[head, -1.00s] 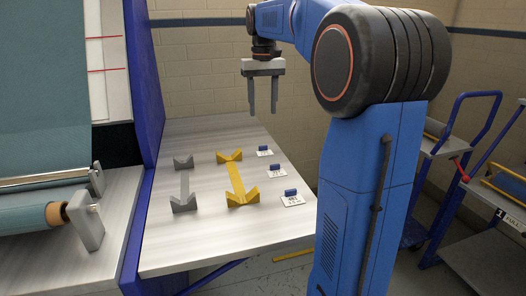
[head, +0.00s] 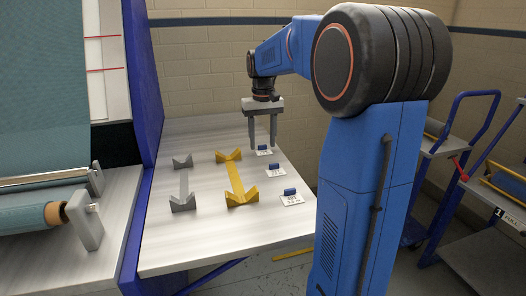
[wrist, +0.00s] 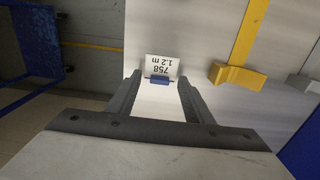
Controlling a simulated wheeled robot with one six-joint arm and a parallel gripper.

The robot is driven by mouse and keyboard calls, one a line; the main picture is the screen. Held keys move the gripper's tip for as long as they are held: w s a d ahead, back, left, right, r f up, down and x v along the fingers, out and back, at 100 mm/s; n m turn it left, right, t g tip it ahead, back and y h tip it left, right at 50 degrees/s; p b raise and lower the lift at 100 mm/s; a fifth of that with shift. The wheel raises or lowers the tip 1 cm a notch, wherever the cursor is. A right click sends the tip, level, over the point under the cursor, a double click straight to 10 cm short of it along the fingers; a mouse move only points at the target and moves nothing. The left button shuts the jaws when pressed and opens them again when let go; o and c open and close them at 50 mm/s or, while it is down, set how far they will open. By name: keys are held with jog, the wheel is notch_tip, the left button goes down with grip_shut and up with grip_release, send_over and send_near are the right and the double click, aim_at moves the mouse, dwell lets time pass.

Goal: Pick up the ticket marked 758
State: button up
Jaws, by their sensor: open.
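The ticket marked 758 (wrist: 160,66) is a white card with a blue block (wrist: 159,80) at its edge, seen between my fingertips in the wrist view. It reads "758" and "1.2 m". In the head view the far ticket (head: 264,151) lies at the back right of the table, just below my gripper (head: 262,148). My gripper is open and points down, its fingers on either side of the ticket's blue block in the wrist view (wrist: 160,82). I cannot tell its exact height above the table.
Two more tickets, a middle one (head: 275,171) and a near one (head: 291,198), lie along the table's right edge. A yellow cradle (head: 236,182) and a grey cradle (head: 184,186) stand to the left. A blue trolley (head: 450,170) stands at the right.

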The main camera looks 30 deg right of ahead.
jog(key=shift+f, duration=0.35)
jog(key=shift+c, duration=0.4)
jog(key=c, duration=1)
jog(key=shift+c, duration=0.2)
jog(key=shift+r, duration=0.15)
